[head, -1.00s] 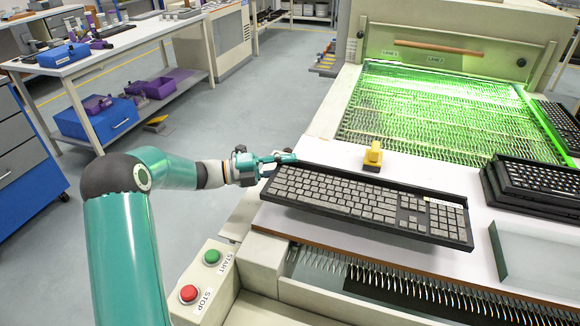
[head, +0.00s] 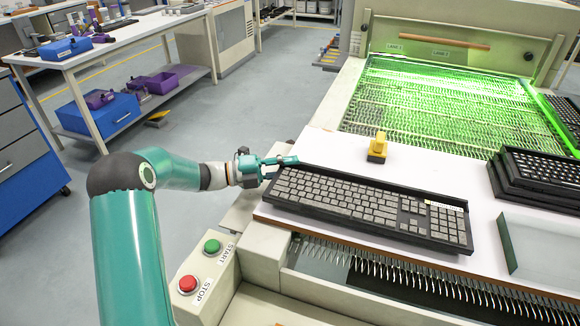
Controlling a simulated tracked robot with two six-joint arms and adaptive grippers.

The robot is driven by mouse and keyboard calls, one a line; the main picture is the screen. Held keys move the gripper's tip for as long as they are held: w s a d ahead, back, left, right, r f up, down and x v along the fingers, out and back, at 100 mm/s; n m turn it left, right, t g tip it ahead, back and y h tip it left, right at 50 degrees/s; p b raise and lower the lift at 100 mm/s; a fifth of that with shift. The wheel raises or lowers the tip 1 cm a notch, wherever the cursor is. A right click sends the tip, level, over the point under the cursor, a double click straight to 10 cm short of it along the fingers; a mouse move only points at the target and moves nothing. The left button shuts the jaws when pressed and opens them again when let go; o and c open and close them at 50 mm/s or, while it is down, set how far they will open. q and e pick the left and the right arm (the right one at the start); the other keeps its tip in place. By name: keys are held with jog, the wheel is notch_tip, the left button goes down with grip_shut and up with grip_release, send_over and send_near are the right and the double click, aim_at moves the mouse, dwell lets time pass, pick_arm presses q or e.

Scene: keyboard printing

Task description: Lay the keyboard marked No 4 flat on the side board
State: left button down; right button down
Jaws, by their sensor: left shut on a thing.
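A keyboard (head: 350,203) with grey keys in a black frame is over the white board (head: 305,148) at the front of the machine. A small pale label sits at its upper right; its writing is too small to read. My left gripper (head: 283,164) is shut on the keyboard's far left corner. The keyboard looks nearly level, close to the board; I cannot tell whether it touches everywhere. My right gripper is out of view.
A yellow and black block (head: 378,147) stands behind the keyboard. Stacked black keyboards (head: 540,175) and a glassy panel (head: 545,243) are at right. The green-lit mesh belt (head: 440,105) lies behind. START (head: 212,246) and STOP (head: 188,284) buttons are at front left.

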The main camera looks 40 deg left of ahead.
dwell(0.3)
pick_arm(q)
jog(key=c, duration=0.9)
grip_release()
jog(key=shift+o, duration=0.2)
jog(key=shift+f, duration=0.15)
jog(key=shift+s+f, duration=0.1)
jog(key=shift+f, duration=0.15)
notch_tip(320, 180, up, 8)
jog(key=p, duration=0.8)
jog(key=shift+f, duration=0.1)
jog(key=shift+p, duration=0.3)
